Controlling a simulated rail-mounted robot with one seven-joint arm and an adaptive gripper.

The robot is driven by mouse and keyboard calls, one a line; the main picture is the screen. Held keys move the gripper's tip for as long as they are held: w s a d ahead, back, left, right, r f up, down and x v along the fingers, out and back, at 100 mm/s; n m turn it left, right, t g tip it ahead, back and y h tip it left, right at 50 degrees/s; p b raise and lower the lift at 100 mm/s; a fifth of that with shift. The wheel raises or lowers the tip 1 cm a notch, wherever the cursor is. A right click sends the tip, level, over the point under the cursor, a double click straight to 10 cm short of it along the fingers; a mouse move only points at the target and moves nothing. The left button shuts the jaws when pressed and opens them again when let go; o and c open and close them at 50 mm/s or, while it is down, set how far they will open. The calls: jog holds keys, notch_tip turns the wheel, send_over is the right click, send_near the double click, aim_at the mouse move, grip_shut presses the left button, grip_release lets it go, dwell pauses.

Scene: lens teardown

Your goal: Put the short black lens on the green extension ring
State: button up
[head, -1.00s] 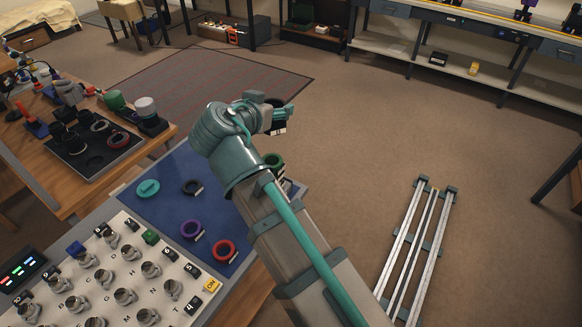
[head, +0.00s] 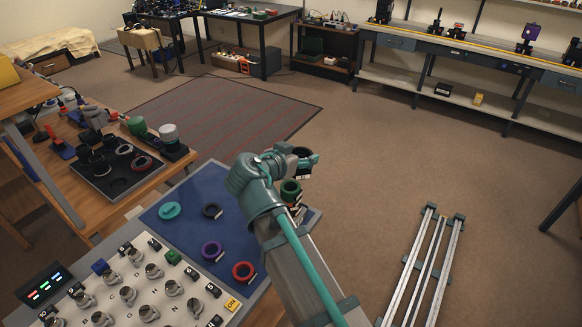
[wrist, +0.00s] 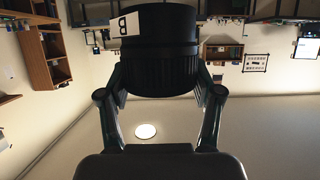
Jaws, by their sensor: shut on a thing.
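My gripper (wrist: 158,85) is shut on the short black lens (wrist: 160,50), a ribbed black cylinder with a white label marked B, filling the top of the wrist view. In the head view the held lens (head: 304,160) is partly hidden by my gripper. The green extension ring (head: 290,188) stands at the right edge of the blue mat, just below and left of the lens in the picture. My arm hides part of it. The lens appears above the ring and apart from it; the exact gap cannot be told.
The blue mat (head: 185,225) also carries a teal disc (head: 170,210), a black ring (head: 212,211), a purple ring (head: 211,250) and a red ring (head: 244,271). A dark tray (head: 112,185) with lens parts is on the wooden table at left. Floor rails (head: 425,265) lie at right.

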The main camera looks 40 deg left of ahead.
jog(key=a+f, duration=0.2)
jog(key=w+a+f+p, duration=0.1)
jog(key=a+f, duration=0.1)
jog(key=f, duration=0.1)
notch_tip(320, 180, down, 2)
jog(key=shift+d+f+p, duration=0.15)
jog(key=shift+f+p, duration=0.05)
jog(key=shift+p, duration=0.75)
jog(key=shift+f, duration=0.3)
jog(key=shift+f+b, duration=0.2)
jog(key=shift+b, duration=0.1)
jog(key=o, duration=1.3)
jog(key=shift+o, duration=0.2)
jog(key=shift+r, duration=0.1)
jog(key=shift+r+p, duration=0.2)
jog(key=shift+p, duration=0.15)
jog(key=shift+s, duration=0.4)
jog(key=b+v, duration=0.3)
jog(key=v, duration=0.8)
